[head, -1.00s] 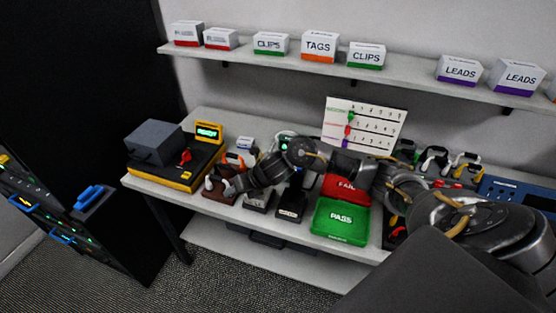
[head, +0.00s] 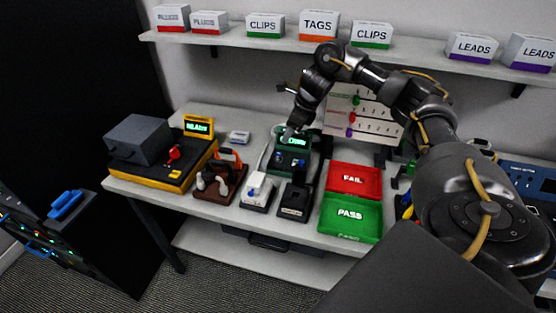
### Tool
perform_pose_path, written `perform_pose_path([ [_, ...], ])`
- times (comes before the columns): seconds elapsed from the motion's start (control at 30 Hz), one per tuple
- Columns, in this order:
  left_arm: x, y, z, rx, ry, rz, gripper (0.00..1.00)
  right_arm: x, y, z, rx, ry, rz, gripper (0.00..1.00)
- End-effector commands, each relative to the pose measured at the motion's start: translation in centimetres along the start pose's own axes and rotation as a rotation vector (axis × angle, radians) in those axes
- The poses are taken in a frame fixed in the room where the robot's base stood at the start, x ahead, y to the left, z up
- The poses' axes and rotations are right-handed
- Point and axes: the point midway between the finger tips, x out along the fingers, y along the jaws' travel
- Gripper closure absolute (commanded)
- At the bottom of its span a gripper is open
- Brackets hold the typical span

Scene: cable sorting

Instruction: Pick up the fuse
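I cannot make out a fuse for certain in the head view. My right gripper (head: 292,130) points down at the back of the bench, just over a dark device with a green lit display (head: 298,142). Its fingers are small and dark here, so I cannot tell whether they are open or shut, or whether they hold anything. The gripper hides part of the device's top. My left gripper is out of view.
A small white box (head: 239,137), a brown stand (head: 219,186), a white unit (head: 256,193) and a black unit (head: 295,202) stand nearby. The red FAIL tray (head: 371,190) and green PASS tray (head: 369,230) are to the right. A yellow-based tester (head: 158,178) is at left.

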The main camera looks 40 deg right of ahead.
Motion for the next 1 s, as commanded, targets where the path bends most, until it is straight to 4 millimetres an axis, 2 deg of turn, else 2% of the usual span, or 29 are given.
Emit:
perform_pose_path([
  [0.03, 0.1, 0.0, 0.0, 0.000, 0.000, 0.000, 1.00, 1.1, 0.1, -0.1, 0.001, 0.003, 0.003, 0.60],
  [0.2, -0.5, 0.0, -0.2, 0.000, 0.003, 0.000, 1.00, 3.0, 0.1, 0.1, 0.000, 0.001, 0.002, 0.60],
  [0.47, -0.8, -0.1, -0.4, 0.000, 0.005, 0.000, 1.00, 3.9, 0.2, 0.1, -0.001, 0.001, 0.001, 0.60],
  [0.67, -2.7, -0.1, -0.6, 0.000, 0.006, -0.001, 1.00, 6.5, 0.7, -0.2, -0.001, 0.004, 0.004, 0.60],
  [0.8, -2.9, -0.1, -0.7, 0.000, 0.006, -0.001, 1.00, 8.3, 0.6, -0.2, -0.001, 0.001, 0.002, 0.60],
  [1.0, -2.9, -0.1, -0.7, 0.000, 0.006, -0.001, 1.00, 8.9, 0.6, -0.2, -0.003, 0.000, 0.000, 0.60],
])
